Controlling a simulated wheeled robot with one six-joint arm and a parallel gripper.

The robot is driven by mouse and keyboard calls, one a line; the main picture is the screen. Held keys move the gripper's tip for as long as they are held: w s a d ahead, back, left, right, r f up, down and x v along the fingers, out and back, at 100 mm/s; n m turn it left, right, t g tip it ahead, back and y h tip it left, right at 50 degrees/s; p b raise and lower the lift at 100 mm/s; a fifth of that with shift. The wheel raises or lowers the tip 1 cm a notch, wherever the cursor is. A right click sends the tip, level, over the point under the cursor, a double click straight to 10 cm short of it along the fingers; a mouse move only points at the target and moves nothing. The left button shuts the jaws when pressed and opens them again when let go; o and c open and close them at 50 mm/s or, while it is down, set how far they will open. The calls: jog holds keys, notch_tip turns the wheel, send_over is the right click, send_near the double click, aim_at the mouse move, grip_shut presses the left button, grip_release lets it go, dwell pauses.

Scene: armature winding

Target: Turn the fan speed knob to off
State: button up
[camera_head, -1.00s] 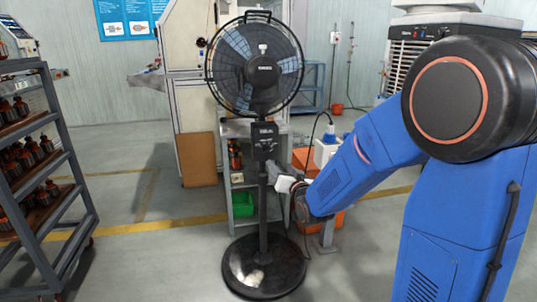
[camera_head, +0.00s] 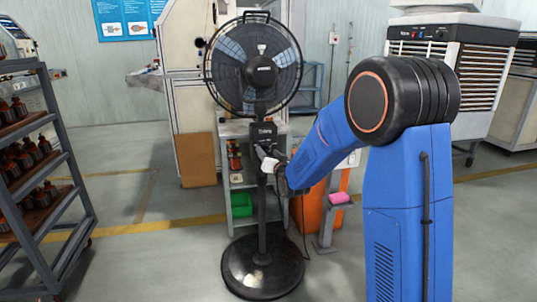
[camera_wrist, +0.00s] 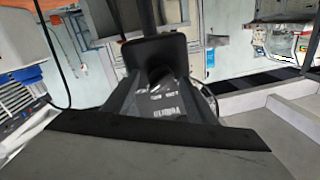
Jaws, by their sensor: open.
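The black pedestal fan (camera_head: 254,66) stands upright in the middle of the head view on a round base. Its black control box (camera_head: 262,132) sits on the pole below the fan head, with white lettering on its front. The wrist view shows this box (camera_wrist: 150,50) upside down and close ahead. A dark rounded shape on it, likely the speed knob (camera_wrist: 160,76), is blurred, and its setting cannot be read. My gripper (camera_head: 266,160) is open at the lower front of the box, with nothing seen between its fingers. Whether it touches the knob cannot be told.
A shelf cart (camera_head: 62,170) with brown items stands at the left. Behind the fan are a small shelf with a green bin (camera_head: 241,204) and an orange box (camera_head: 318,205). An air cooler (camera_head: 455,75) stands at the back right. Floor left of the fan is clear.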

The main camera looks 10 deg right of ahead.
jog(key=shift+c, duration=0.7)
jog(key=c, duration=0.9)
jog(key=shift+n, duration=0.4)
jog(key=n, duration=0.4)
jog(key=shift+r+n+g, duration=0.15)
jog(key=shift+n+g, duration=0.15)
jog(key=n, duration=0.4)
jog(key=shift+a+h, duration=0.15)
jog(key=shift+h, duration=0.15)
jog(key=n, duration=0.3)
jog(key=n+h, duration=0.1)
jog(key=n, duration=0.2)
jog(key=shift+a+n+g, duration=0.15)
jog(key=shift+n+g, duration=0.15)
jog(key=shift+n, duration=0.1)
jog(key=n+h, duration=0.1)
jog(key=n, duration=0.5)
jog(key=shift+a, duration=0.1)
